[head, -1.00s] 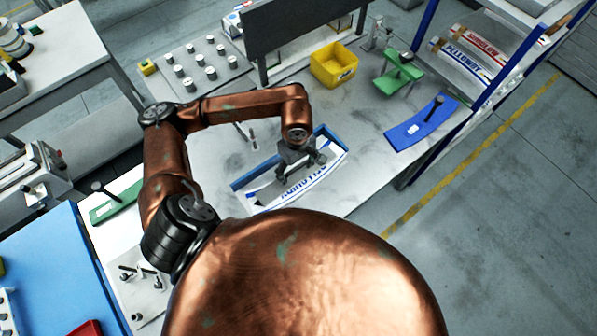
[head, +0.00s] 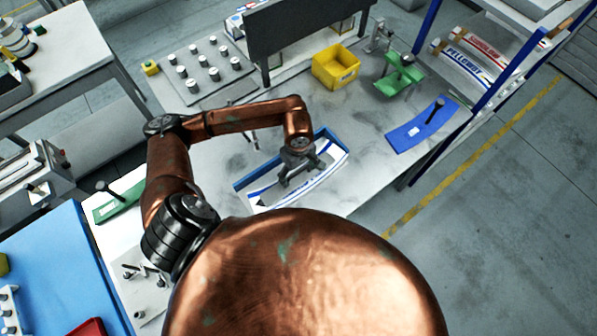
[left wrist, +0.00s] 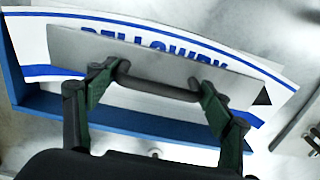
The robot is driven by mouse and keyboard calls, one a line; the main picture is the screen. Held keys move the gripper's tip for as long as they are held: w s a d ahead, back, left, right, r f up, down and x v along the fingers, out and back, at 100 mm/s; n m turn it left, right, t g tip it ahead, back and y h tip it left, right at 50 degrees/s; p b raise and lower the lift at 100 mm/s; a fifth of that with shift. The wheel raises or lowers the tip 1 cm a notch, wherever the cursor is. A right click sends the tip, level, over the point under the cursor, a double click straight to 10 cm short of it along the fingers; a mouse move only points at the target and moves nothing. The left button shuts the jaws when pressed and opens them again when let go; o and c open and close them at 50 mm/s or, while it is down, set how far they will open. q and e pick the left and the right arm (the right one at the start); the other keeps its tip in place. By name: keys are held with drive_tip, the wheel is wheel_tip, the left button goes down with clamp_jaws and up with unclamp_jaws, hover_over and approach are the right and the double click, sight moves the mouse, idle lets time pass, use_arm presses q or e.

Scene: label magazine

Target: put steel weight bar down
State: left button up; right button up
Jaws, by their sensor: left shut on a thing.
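The steel weight bar (left wrist: 190,64) is a flat grey bar with a dark handle, seen in the left wrist view. My left gripper (left wrist: 160,80) is shut on its handle; in the head view the gripper (head: 290,178) is over the blue magazine. The bar lies over white labels (left wrist: 35,45) with blue stripes and blue lettering, partly covering the lettering. The labels sit in the blue label magazine (left wrist: 60,112). I cannot tell whether the bar touches the labels. My right gripper is not in view.
A yellow bin (head: 335,68), a green stand (head: 398,80) and a blue curved plate (head: 422,128) stand on the bench to the right. A plate with several grey cylinders (head: 205,68) is at the back left. Bare bench lies right of the magazine.

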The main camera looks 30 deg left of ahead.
sight(298, 171)
use_arm(q)
drive_tip(key=o, duration=2.1)
drive_tip(key=shift+r, duration=0.1)
drive_tip(key=shift+r, duration=0.25)
wheel_tip(298, 171, up, 10)
drive_tip(key=shift+r+b, duration=0.25)
drive_tip(key=shift+b, duration=0.6)
drive_tip(key=shift+r, duration=0.55)
